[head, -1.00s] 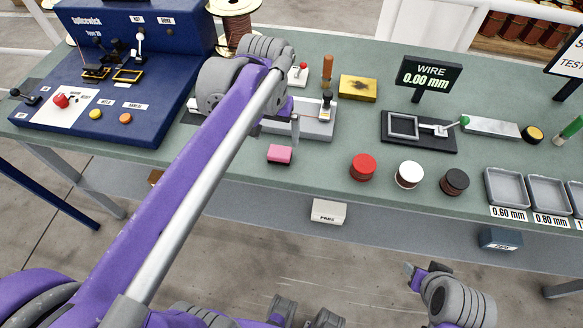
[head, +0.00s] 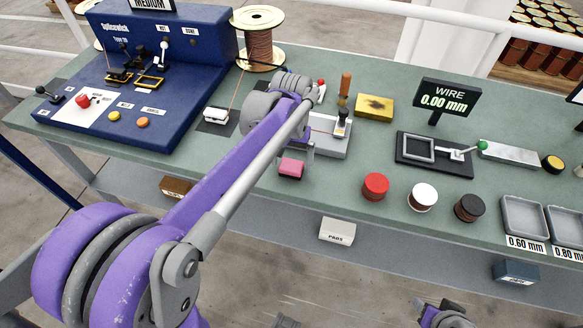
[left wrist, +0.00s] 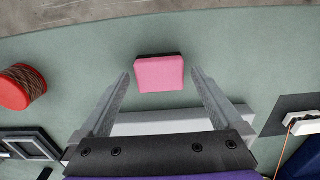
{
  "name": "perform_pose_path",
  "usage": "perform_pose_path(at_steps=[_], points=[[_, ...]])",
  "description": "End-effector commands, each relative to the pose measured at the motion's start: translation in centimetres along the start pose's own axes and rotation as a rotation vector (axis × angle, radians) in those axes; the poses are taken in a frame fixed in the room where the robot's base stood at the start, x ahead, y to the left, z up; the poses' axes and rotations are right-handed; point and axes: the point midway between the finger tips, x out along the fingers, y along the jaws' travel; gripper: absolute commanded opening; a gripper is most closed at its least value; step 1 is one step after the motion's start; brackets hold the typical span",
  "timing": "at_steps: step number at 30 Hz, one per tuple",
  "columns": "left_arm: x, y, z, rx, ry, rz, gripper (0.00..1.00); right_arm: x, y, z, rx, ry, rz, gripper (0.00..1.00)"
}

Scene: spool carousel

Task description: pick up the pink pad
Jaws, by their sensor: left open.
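The pink pad (head: 291,169) lies on the green table near its front edge, left of the red spool. In the left wrist view the pad (left wrist: 160,74) shows at upper middle, between the two fingertips, with a gap on each side. My left gripper (left wrist: 160,75) is open and empty. In the head view my left gripper (head: 295,150) is right at the pad, its fingers partly hidden by my own arm. I cannot tell its exact height over the table. My right gripper (head: 425,305) shows only in part at the bottom, away from the table.
A grey block fixture (head: 330,148) stands just behind the pad. Red (head: 375,186), white (head: 423,197) and dark (head: 469,207) spools stand to the right. A yellow block (head: 374,107) is farther back. The blue machine (head: 185,60) fills the table's left end.

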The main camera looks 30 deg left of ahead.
Motion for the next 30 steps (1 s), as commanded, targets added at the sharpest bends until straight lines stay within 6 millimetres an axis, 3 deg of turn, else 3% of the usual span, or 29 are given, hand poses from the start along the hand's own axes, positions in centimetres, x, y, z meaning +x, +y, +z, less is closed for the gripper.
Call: perform_pose_path(at_steps=[4, 11, 25, 30], points=[[1.6, 0.0, 0.0, 0.0, 0.0, 0.0, 1.0, 0.1, 0.0, 0.1, 0.0, -0.001, 0.0, 0.5], [1.7, 0.0, 0.0, 0.0, 0.0, 0.0, 1.0, 0.1, 0.0, 0.1, 0.0, -0.001, 0.0, 0.5], [1.7, 0.0, 0.0, 0.0, 0.0, 0.0, 0.19, 0.1, 0.0, 0.1, 0.0, -0.001, 0.0, 0.5], [1.7, 0.0, 0.0, 0.0, 0.0, 0.0, 0.18, 0.1, 0.0, 0.1, 0.0, -0.001, 0.0, 0.5]])
